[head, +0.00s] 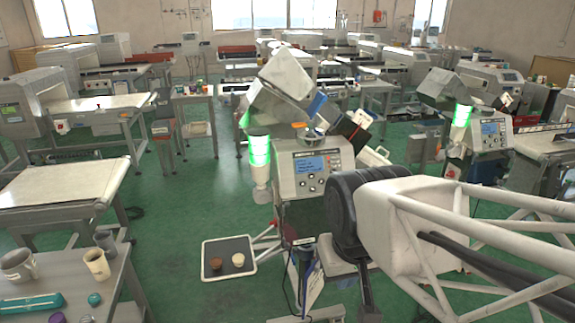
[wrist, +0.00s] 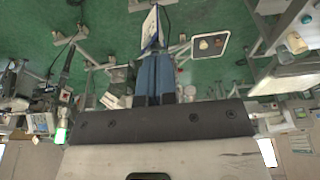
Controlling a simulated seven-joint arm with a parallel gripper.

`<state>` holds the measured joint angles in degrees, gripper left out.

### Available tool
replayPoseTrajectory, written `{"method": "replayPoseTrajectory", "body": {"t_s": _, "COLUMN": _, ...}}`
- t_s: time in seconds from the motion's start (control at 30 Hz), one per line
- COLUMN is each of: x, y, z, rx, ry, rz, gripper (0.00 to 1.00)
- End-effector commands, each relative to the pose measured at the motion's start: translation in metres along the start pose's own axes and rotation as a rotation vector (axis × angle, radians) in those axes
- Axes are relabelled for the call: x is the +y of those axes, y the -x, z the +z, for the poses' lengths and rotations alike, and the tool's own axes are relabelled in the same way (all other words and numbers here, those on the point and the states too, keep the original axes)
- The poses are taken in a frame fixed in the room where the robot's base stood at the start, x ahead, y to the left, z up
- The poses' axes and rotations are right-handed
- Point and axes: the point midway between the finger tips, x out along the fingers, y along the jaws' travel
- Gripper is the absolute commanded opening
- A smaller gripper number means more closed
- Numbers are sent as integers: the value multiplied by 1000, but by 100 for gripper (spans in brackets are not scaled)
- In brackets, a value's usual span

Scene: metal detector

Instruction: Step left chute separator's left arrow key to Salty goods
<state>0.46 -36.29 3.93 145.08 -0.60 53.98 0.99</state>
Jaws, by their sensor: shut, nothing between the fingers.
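The left chute separator (head: 325,165) stands at the centre of the head view, tilted grey chute on top and a lit green lamp at its left. Its front panel has a blue screen (head: 311,165) with text too small to read. Small round keys (head: 307,183) sit below the screen; I cannot tell which is the left arrow. In the wrist view my gripper (wrist: 155,57) is shut and empty, its blue-grey fingers together above the green floor. In the head view my arm reaches in from the right, in front of and below the panel; the fingertips are not clearly visible there.
A similar separator (head: 488,130) stands at the right. A dark tray (head: 242,243) with two small cups is low in front of the left separator; it also shows in the wrist view (wrist: 222,36). A grey table (head: 75,270) with mugs is at the left front.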

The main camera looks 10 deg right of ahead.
Motion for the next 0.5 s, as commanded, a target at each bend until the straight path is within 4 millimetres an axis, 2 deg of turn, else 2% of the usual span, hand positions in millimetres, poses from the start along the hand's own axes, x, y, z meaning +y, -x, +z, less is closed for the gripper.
{"method": "replayPoseTrajectory", "body": {"t_s": 0.33, "x": 0, "y": -1, "z": -2, "rx": 5, "ry": -2, "rz": 1, "gripper": 0}}
{"method": "replayPoseTrajectory", "body": {"t_s": 0.5, "x": 2, "y": -5, "z": -13, "rx": 35, "ry": -18, "rz": 4, "gripper": 0}}
